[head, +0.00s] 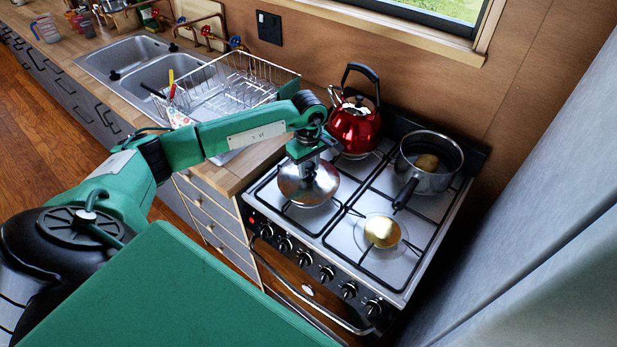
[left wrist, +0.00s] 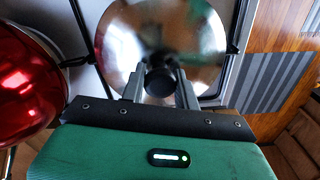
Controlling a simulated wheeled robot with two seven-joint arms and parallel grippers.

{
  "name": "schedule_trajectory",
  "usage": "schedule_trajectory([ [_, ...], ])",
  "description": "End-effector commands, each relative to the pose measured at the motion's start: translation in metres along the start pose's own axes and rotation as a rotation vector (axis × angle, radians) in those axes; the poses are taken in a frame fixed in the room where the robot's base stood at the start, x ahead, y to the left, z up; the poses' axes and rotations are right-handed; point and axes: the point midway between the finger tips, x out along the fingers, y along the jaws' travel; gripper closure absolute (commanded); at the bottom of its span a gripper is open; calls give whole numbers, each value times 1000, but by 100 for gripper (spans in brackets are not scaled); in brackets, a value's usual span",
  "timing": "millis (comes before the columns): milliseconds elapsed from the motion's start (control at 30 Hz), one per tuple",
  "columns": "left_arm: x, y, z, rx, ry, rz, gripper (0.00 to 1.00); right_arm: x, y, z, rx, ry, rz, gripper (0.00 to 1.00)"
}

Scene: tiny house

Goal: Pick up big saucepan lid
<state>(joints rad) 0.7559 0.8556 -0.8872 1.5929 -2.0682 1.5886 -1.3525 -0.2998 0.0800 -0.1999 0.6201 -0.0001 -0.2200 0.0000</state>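The big saucepan lid (head: 296,187) is a shiny silver disc with a black knob. It is over the front-left burner of the stove; I cannot tell whether it rests there or hangs just above. In the left wrist view the lid (left wrist: 205,40) lies straight beyond my fingers. My left gripper (head: 306,166) reaches down over its middle. In that view its two grey fingers (left wrist: 161,82) sit close on both sides of the black knob (left wrist: 160,76) and appear shut on it. My right gripper is out of view.
A red kettle (head: 353,128) stands on the back-left burner, close beside my left gripper. A saucepan (head: 436,181) stands on the back-right burner, its handle pointing forward. The front-right burner (head: 382,231) is bare. A wire dish rack (head: 230,90) and sink (head: 150,60) are left of the stove.

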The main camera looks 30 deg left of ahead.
Motion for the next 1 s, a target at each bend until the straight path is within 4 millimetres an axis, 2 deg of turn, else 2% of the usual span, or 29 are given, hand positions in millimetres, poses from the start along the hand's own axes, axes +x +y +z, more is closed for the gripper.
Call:
schedule_trajectory([
  [33,0,0,0,0,0,0,82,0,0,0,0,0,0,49],
  [133,0,0,0,0,0,0,100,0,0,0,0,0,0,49],
  [467,-2,0,0,0,0,1,100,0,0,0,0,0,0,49],
  [667,-15,1,0,-1,0,3,100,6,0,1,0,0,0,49],
  [867,-55,2,-1,0,2,8,100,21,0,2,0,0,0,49],
  [1000,-97,2,-1,0,3,8,100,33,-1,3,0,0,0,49],
])
